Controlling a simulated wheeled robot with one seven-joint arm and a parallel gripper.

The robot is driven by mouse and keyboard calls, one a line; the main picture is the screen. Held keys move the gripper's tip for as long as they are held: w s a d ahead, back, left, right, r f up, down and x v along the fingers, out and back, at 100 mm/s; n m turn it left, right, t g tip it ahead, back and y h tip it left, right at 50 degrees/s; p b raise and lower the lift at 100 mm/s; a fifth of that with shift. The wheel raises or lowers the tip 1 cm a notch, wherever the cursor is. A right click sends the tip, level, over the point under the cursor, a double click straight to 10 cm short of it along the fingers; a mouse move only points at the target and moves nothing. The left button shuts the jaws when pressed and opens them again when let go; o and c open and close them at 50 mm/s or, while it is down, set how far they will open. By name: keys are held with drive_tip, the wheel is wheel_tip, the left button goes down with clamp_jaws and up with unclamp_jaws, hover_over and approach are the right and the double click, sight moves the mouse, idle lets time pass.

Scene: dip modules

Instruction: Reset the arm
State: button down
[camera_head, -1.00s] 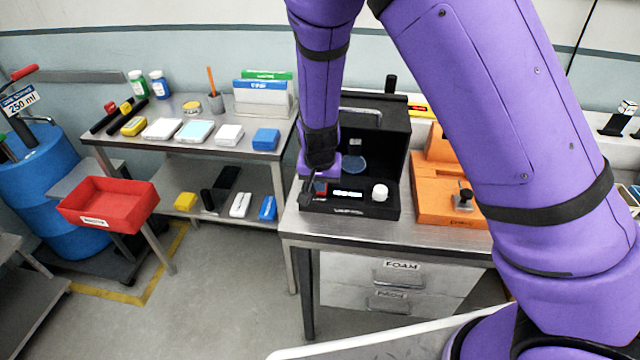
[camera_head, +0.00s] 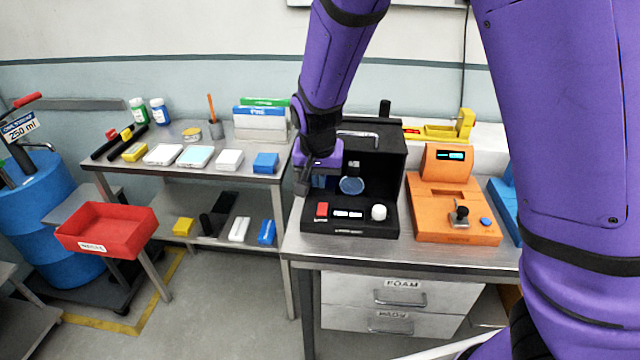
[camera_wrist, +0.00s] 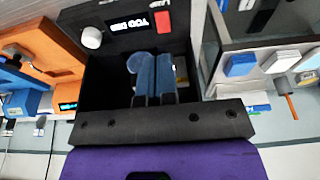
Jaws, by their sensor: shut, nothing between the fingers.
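My arm is purple with black bands and comes down from the top of the head view. The fingers are together and hold nothing. In the wrist view the gripper (camera_wrist: 154,62) shows as two bluish fingers side by side, pointing toward the machine (camera_wrist: 105,75). The machine has a red switch (camera_head: 321,209), a lit display (camera_head: 348,213) and a white knob (camera_head: 379,212). A round bluish disc (camera_head: 352,185) is inside it.
An orange device (camera_head: 425,225) stands right of the machine, with a yellow tool (camera_head: 440,130) behind. To the left, a shelf table (camera_head: 205,176) carries bottles, boxes and pads. A red tray (camera_head: 105,230) stands by a blue drum (camera_head: 45,225). The aisle floor is free.

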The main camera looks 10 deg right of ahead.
drive_tip(key=shift+s+r, duration=0.2)
drive_tip(key=shift+r, duration=0.15)
drive_tip(key=s+d+r+y, duration=0.2)
drive_tip(key=s+d+r, duration=0.2)
drive_tip(key=d+r, duration=0.4)
drive_tip(key=s+d+r+n+t, duration=0.1)
drive_tip(key=s+d+r, duration=0.2)
drive_tip(key=s, duration=0.4)
drive_tip(key=s+d+r+n, duration=0.1)
drive_tip(key=s+d+r, duration=0.3)
drive_tip(key=s+r, duration=0.2)
drive_tip(key=s+d+r+n+t+h, duration=0.1)
drive_tip(key=s+d+r, duration=0.2)
drive_tip(key=s+r, duration=0.2)
drive_tip(key=s, duration=0.3)
drive_tip(key=shift+d+n+t, duration=0.2)
drive_tip(key=shift+n+t, duration=0.1)
